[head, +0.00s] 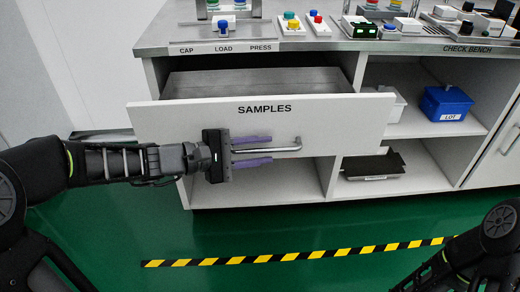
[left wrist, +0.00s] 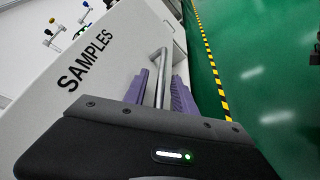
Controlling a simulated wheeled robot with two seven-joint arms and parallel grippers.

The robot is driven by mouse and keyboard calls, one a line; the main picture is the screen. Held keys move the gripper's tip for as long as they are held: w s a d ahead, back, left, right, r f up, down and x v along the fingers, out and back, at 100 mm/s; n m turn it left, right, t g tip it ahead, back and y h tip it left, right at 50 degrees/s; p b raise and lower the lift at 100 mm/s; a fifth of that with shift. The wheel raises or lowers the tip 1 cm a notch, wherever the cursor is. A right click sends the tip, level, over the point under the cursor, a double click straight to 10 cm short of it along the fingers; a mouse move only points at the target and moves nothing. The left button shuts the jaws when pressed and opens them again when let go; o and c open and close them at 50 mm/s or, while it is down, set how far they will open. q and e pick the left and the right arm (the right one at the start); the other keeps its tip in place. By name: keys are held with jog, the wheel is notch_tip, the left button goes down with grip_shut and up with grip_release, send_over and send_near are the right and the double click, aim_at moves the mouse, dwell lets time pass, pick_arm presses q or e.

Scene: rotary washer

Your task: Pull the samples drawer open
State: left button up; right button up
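The samples drawer (head: 180,125) has a white front labelled SAMPLES and stands partly out of the bench, with its grey inside showing above the front. Its front also fills the left of the left wrist view (left wrist: 50,110). The metal bar handle (head: 285,148) runs sideways across the front. My left gripper (head: 271,149) is at the handle, its two purple fingers above and below the bar. In the left wrist view the bar (left wrist: 160,75) lies between the fingers, with narrow gaps on both sides, so the gripper looks open around it. My right gripper is out of view.
The bench top (head: 165,37) carries colored buttons and small devices. A blue LOT bin (head: 445,103) and a dark tray (head: 373,166) sit on shelves at the right. A yellow-black floor stripe (head: 300,256) crosses the clear green floor in front.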

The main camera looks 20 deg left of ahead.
pick_arm(q)
jog(key=p+v, duration=0.2)
jog(key=v, duration=0.5)
jog(key=shift+s+a+r, duration=0.15)
jog(key=shift+s+a, duration=0.05)
jog(key=shift+a, duration=0.1)
jog(key=shift+s+a, duration=0.1)
